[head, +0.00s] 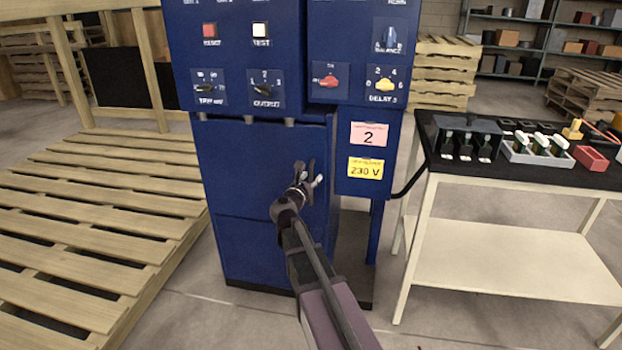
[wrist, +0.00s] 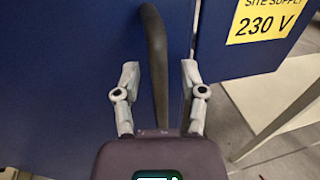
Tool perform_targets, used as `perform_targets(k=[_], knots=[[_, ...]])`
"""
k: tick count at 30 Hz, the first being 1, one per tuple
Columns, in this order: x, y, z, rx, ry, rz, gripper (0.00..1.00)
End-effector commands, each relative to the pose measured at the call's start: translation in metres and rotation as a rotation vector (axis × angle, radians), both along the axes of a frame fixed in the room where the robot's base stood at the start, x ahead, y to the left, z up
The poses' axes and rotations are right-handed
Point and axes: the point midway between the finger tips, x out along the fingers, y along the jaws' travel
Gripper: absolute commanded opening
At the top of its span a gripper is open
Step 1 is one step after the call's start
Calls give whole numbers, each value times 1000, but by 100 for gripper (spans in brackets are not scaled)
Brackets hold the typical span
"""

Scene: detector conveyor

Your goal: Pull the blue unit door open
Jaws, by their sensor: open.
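The blue unit door (head: 240,165) is the flat front panel below the switches of the blue cabinet. It looks shut or nearly so. It also fills the upper left of the wrist view (wrist: 70,70). A dark curved handle (wrist: 156,45) stands up the door near its right edge. My gripper (head: 308,172) is at the right side of the door. In the wrist view, my gripper (wrist: 160,76) is open, with one finger on each side of the handle. I see a gap between each finger and the handle. In the head view my gripper hides the handle.
A side panel with a yellow 230 V label (head: 366,168) hangs right of the door. A black-topped table (head: 520,171) with trays and small parts stands at the right. Wooden pallets (head: 90,210) lie at the left. Bare floor shows in front of the cabinet.

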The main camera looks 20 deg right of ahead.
Motion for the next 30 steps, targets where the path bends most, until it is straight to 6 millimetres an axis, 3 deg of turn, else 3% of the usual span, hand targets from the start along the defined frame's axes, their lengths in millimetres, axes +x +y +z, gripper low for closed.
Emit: perform_targets(k=[11,16,30], knots=[[2,-2,0,0,0,1,51],[2,-1,0,0,0,1,0],[-4,1,0,0,0,-16,0]])
